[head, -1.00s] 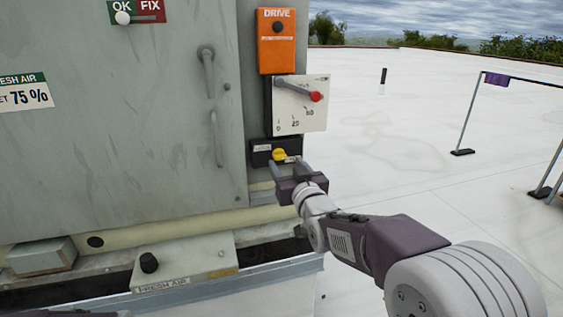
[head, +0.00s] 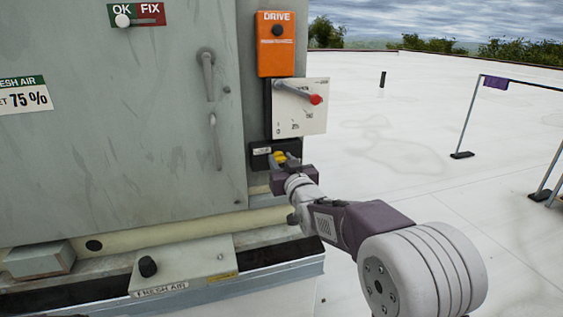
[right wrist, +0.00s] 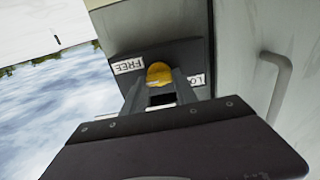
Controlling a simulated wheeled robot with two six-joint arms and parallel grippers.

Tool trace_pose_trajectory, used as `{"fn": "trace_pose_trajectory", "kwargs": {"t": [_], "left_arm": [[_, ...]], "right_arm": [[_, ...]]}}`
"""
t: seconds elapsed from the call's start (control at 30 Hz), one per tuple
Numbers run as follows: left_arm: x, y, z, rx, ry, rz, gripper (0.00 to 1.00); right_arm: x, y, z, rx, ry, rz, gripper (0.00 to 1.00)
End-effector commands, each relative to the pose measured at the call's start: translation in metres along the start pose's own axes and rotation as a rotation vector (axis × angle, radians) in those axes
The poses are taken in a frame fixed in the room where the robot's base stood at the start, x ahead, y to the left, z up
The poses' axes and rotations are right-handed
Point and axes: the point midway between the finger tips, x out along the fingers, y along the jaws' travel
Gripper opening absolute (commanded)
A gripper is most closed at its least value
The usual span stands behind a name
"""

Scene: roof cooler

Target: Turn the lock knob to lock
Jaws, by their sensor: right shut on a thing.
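The yellow lock knob (head: 279,157) sits on a small black plate (head: 260,150) low on the cooler's right side. In the right wrist view the yellow knob (right wrist: 159,74) stands between a FREE label (right wrist: 128,66) on the left and a partly hidden label beginning "LO" (right wrist: 197,80) on the right. My right gripper (head: 281,163) is at the knob, its fingers (right wrist: 160,92) shut on it. The fingers hide the knob's lower part. My left gripper is not in view.
Above the knob are a white dial panel (head: 311,118) with a red-tipped lever and an orange DRIVE box (head: 276,57). A grey door handle (head: 215,141) is to the left. A FRESH AIR box (head: 200,262) stands below. Open white roof (head: 430,180) lies right.

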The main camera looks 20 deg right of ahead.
Motion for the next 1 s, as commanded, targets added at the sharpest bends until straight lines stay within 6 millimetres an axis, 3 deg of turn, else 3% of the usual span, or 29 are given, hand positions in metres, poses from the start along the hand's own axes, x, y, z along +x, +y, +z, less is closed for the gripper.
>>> {"fn": "trace_pose_trajectory", "kwargs": {"t": [0.37, 1.0], "left_arm": [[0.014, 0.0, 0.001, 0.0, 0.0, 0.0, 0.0], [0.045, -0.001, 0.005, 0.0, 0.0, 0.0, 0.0]], "right_arm": [[0.0, -0.001, 0.002, -0.192, 0.002, 0.0, 0.0], [0.0, -0.004, 0.005, -0.798, -0.001, -0.001, 0.0]]}}
